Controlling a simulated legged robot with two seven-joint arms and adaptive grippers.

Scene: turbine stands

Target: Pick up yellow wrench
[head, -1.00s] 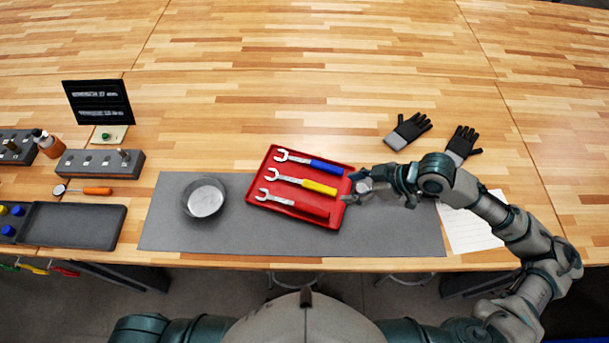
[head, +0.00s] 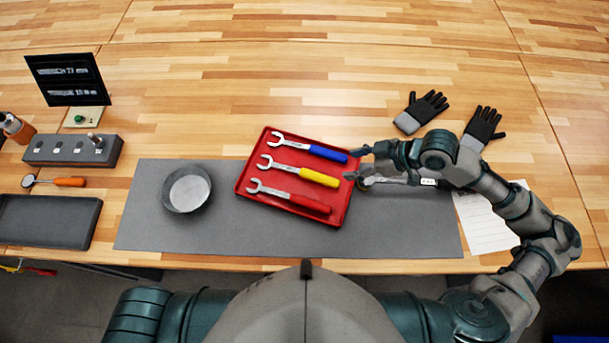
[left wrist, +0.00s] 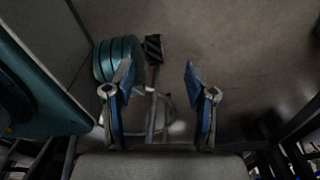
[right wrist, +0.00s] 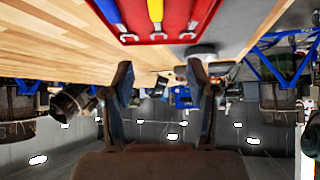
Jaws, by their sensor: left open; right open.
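The yellow wrench (head: 300,171) lies in the red tray (head: 341,204), between the blue wrench (head: 308,147) above it and the red wrench (head: 290,195) below it. In the right wrist view the yellow handle (right wrist: 156,12) shows at the top, with the tray (right wrist: 203,14) around it. My right gripper (head: 352,164) is open and empty at the tray's right edge, near the handle ends; its fingers also show in the right wrist view (right wrist: 165,90). My left gripper (left wrist: 158,85) is open and empty, in the left wrist view only, apart from the wrenches.
The tray rests on a grey mat (head: 145,215) beside a round metal bowl (head: 186,190). Black-and-grey gloves (head: 421,111) and a white sheet (head: 487,222) lie to the right. A mirror tool with an orange handle (head: 69,182) lies left. The table behind the tray is clear.

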